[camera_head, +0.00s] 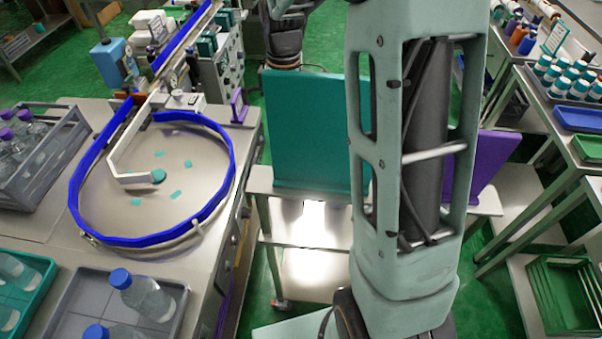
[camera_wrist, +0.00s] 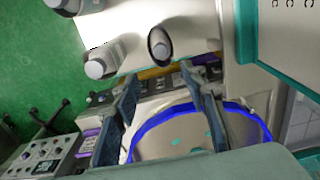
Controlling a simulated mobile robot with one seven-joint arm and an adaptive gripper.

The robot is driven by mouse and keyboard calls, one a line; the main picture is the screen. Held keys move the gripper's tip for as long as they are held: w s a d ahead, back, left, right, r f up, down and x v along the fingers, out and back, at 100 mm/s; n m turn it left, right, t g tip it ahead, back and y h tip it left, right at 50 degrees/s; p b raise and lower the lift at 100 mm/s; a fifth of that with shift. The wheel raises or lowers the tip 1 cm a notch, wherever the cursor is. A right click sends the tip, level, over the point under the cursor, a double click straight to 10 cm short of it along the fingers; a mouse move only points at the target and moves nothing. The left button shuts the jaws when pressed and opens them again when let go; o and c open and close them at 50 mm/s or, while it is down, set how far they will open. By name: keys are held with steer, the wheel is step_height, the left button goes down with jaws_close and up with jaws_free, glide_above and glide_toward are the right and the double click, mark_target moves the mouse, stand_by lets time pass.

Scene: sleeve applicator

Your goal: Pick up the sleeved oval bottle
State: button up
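My gripper (camera_wrist: 163,112) shows in the wrist view with its two dark fingers spread apart and nothing between them. It is open above the machine area, with the blue-rimmed round table (camera_wrist: 180,135) beyond the fingers. In the head view, a clear bottle with a blue cap (camera_head: 148,298) stands in the grey tray (camera_head: 72,292) at the lower left, and another blue cap (camera_head: 97,332) is cut off by the bottom edge. I cannot make out a sleeve on either bottle, and I cannot tell which bottle is the sleeved oval one. My gripper is not clearly seen in the head view.
The round table (camera_head: 222,185) carries small teal pieces and a white guide. A grey crate (camera_head: 62,160) holds purple-capped bottles at the left. A teal tray (camera_head: 45,272) holds more bottles. A teal panel (camera_head: 305,130) stands mid-view. Shelves with teal-topped containers (camera_head: 565,75) are at the right.

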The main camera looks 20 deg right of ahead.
steer(key=shift+s+d+f, duration=0.15)
steer(key=shift+f, duration=0.2)
step_height(320, 180, down, 5)
steer(key=shift+r, duration=0.2)
steer(key=shift+s+d+f+p, duration=0.1)
steer(key=shift+f+p, duration=0.3)
steer(key=shift+f, duration=1)
steer(key=shift+s+d+f+p, duration=0.1)
steer(key=shift+f+p, duration=0.3)
steer(key=shift+f, duration=0.95)
jaws_close()
